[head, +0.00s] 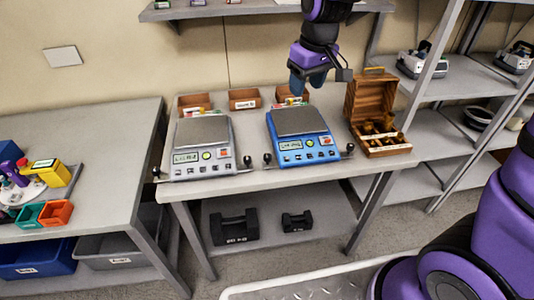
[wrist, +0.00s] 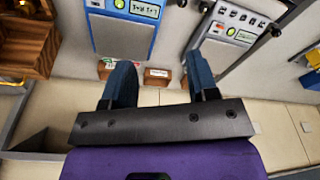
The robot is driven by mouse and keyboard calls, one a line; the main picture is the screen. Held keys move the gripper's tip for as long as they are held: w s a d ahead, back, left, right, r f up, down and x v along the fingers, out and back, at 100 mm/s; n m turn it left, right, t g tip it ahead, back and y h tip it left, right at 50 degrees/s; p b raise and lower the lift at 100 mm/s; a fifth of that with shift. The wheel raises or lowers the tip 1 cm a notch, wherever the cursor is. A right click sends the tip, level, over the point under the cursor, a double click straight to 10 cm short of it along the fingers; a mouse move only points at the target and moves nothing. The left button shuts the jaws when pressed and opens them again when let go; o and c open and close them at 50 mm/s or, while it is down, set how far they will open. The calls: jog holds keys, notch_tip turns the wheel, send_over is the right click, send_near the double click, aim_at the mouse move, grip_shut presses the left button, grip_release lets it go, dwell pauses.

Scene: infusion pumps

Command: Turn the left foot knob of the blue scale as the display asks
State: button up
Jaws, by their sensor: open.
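The blue scale (head: 300,148) stands on the right part of the table, with a grey weighing plate and a front panel. Its display (head: 291,145) is lit, but its text is too small to read. The left foot knob (head: 267,158) is a small black knob at its front left corner. My gripper (head: 308,82) is open and empty, pointing down above the back of the blue scale, well apart from the knob. In the wrist view the open fingers (wrist: 161,80) show with the blue scale (wrist: 97,38) beyond them, upside down.
A grey scale (head: 202,150) stands to the left, its right knob (head: 247,161) close to the blue scale's left knob. An open wooden weight box (head: 384,149) is to the right. Small brown bins (head: 244,99) line the back. A shelf (head: 230,12) hangs above.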

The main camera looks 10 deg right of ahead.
aim_at(267, 155)
jog(key=w+a+f, duration=0.2)
jog(key=f, duration=0.7)
jog(key=w+a+f+n+g, duration=0.1)
jog(key=w+a+f, duration=0.1)
jog(key=f, duration=0.6)
jog(key=w+a+f+n, duration=0.1)
jog(key=a+f, duration=0.3)
jog(key=f, duration=0.5)
jog(key=shift+w+a+f+g+h, duration=0.1)
jog(key=shift+w+f+g+h, duration=0.2)
jog(key=shift+w+h, duration=0.15)
jog(key=shift+n, duration=0.3)
jog(key=c, duration=0.9)
